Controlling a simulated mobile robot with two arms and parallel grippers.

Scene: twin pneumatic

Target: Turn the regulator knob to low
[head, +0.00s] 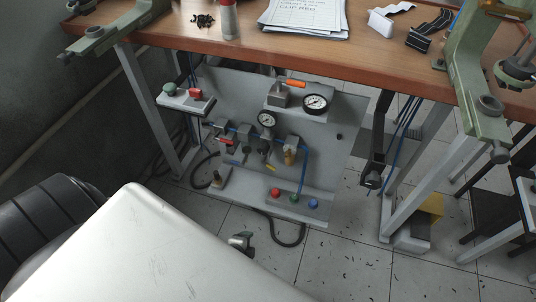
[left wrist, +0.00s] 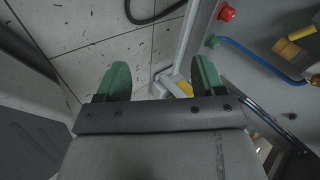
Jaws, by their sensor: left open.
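A grey pneumatic panel (head: 322,175) hangs under the wooden table. A white-faced gauge (head: 267,119) sits on its row of fittings, with a brass-coloured part (head: 290,157) at lower right. A larger gauge (head: 315,103) sits on the upper bracket. I cannot tell which part is the regulator knob or read its setting. My left gripper has two green fingertips (left wrist: 161,78), spread apart and empty in the left wrist view, over the floor beside the panel's edge. A small grey-green piece (head: 240,241), seemingly its tip, shows below the panel in the head view. My right gripper is not in view.
Red, green and blue buttons (head: 294,198) sit on the panel's lower shelf. A side box (head: 187,98) carries a green and a red button. A black hose (head: 290,239) loops on the floor. Table legs (head: 148,112) flank the panel. Clamps and papers (head: 305,16) lie on the tabletop.

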